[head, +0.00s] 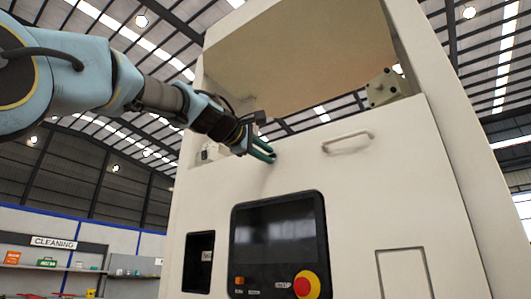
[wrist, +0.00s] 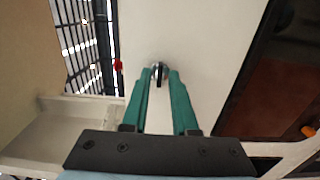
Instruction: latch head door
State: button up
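A tall cream machine (head: 400,180) fills the middle and right of the head view. A pale bar handle (head: 347,141) sits on its upper front, and a tan panel (head: 300,55) spans the top; I cannot tell which part is the head door. My gripper (head: 268,153) is at the upper left of the front face, left of the handle. In the wrist view its teal fingers (wrist: 160,76) stand apart around a small dark, metal-rimmed fitting (wrist: 159,70), which looks like a latch. Gaps seem to show beside it; contact is unclear. The fitting is hidden in the head view.
Below my gripper are a dark screen (head: 278,232) with a red and yellow stop button (head: 306,285) and a dark recess (head: 198,262). A bracket (head: 383,88) stands at the upper right of the opening. Shelves under a CLEANING sign (head: 54,242) are far left.

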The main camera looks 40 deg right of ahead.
grip_shut()
jog(key=shift+m, duration=0.4)
jog(key=m+b, duration=0.5)
jog(key=m, duration=0.7)
jog(key=shift+m, duration=0.4)
jog(key=shift+m+b, duration=0.35)
jog(key=shift+m, duration=1.85)
